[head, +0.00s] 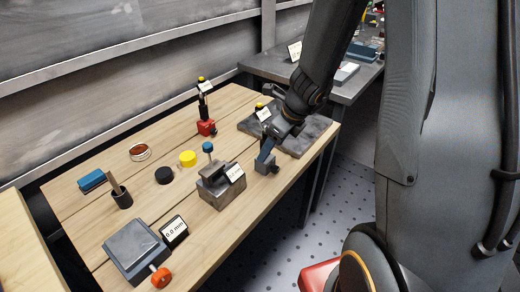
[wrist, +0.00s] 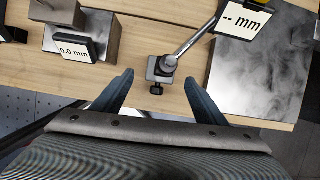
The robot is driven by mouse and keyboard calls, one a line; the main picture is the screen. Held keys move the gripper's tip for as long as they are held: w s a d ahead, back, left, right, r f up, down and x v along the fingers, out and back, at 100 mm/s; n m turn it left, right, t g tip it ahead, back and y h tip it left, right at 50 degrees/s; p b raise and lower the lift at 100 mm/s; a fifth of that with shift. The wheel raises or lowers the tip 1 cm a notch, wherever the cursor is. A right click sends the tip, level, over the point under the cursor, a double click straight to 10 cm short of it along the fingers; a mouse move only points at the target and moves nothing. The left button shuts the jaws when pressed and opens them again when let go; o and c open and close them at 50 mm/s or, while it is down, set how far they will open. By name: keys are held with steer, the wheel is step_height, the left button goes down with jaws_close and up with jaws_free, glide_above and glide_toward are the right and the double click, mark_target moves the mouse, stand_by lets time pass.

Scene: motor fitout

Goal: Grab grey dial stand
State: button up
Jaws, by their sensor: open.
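The grey dial stand has a small grey base (wrist: 162,68) with a black knob, a thin tilted rod and a dial with a "-- mm" display (wrist: 243,18). In the head view its display (head: 264,116) shows beside my arm, and its base (head: 268,168) is partly hidden by a finger. My gripper (wrist: 159,77) is open. In the wrist view its two blue fingers lie on either side of the base with gaps. In the head view my gripper (head: 262,158) is low over the table's right edge.
A grey plate (head: 312,140) lies right of the stand. A block with a "0.0 mm" gauge (head: 222,188) is close on the left. A red-based dial stand (head: 206,128) stands farther back. A grey box (head: 135,247) is at the front left.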

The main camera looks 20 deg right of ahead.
steer(key=shift+w+d+f+m, duration=0.2)
steer(key=shift+w+f+m, duration=0.1)
steer(key=shift+w, duration=0.15)
steer(key=shift+f, duration=0.25)
steer(key=b+x, duration=0.1)
steer(key=x, duration=0.3)
steer(key=b+x, duration=0.1)
steer(key=x, duration=0.1)
steer(key=shift+a+f+b, duration=0.3)
steer(key=shift+a, duration=0.1)
steer(key=shift+r, duration=0.1)
jaws_close()
